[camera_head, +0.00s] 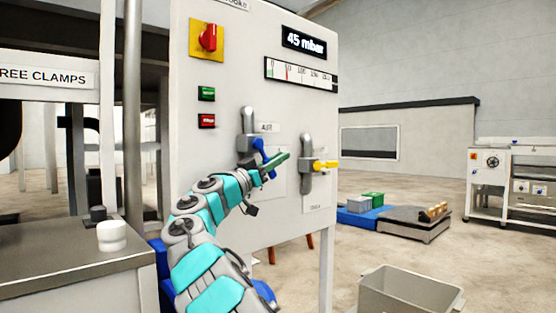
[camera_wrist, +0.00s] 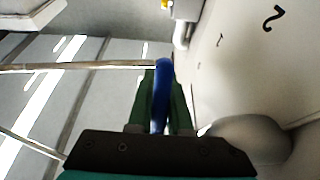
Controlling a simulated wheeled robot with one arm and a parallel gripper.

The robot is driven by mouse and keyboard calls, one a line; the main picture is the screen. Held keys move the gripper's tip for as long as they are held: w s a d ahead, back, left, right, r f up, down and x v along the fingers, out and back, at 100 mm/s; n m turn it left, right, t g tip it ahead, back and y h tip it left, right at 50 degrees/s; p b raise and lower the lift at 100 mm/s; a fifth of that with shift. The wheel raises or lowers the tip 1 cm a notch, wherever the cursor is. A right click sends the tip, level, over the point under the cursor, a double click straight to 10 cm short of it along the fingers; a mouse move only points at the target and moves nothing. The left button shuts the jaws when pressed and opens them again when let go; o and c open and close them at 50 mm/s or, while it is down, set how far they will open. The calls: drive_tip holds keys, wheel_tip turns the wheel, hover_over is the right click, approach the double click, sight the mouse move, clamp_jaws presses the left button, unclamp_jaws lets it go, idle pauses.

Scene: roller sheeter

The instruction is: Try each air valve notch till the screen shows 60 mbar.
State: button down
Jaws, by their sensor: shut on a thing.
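The screen (camera_head: 304,42) at the top of the white panel reads 45 mbar. The air valve has a blue lever (camera_head: 262,148) on a grey pipe (camera_head: 247,122), under a small label that seems to read AIR. My gripper (camera_head: 276,163) is at this valve, with its green fingers shut on the blue lever. In the wrist view the blue lever (camera_wrist: 162,90) stands between the two fingers. Notch numbers 1 and 2 (camera_wrist: 273,18) show on the panel there. The notch that the lever is at cannot be told.
A second valve with a yellow lever (camera_head: 325,166) is close on the right of my gripper. A red rotary switch (camera_head: 208,38), a green button (camera_head: 206,94) and a red button (camera_head: 206,121) are on the panel. A grey bin (camera_head: 410,292) stands at lower right.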

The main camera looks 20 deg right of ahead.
sight(269, 176)
drive_tip(key=shift+a+f+y, duration=0.1)
drive_tip(key=shift+y, duration=0.2)
drive_tip(key=shift+s+a+f+g+y+p, duration=0.1)
drive_tip(key=shift+a+f+g+y+p, duration=0.4)
drive_tip(key=shift+y+p, duration=0.45)
drive_tip(key=y+p, duration=0.1)
drive_tip(key=a+f+g+y+p, duration=0.1)
drive_tip(key=shift+s+a+y, duration=0.2)
drive_tip(key=shift+s+y, duration=0.1)
drive_tip(key=shift+y, duration=0.05)
drive_tip(key=shift+s+a+f+y+p, duration=0.1)
drive_tip(key=shift+f+y+p, duration=0.2)
drive_tip(key=shift+p, duration=0.15)
drive_tip(key=c, duration=0.8)
unclamp_jaws()
drive_tip(key=shift+c, duration=0.2)
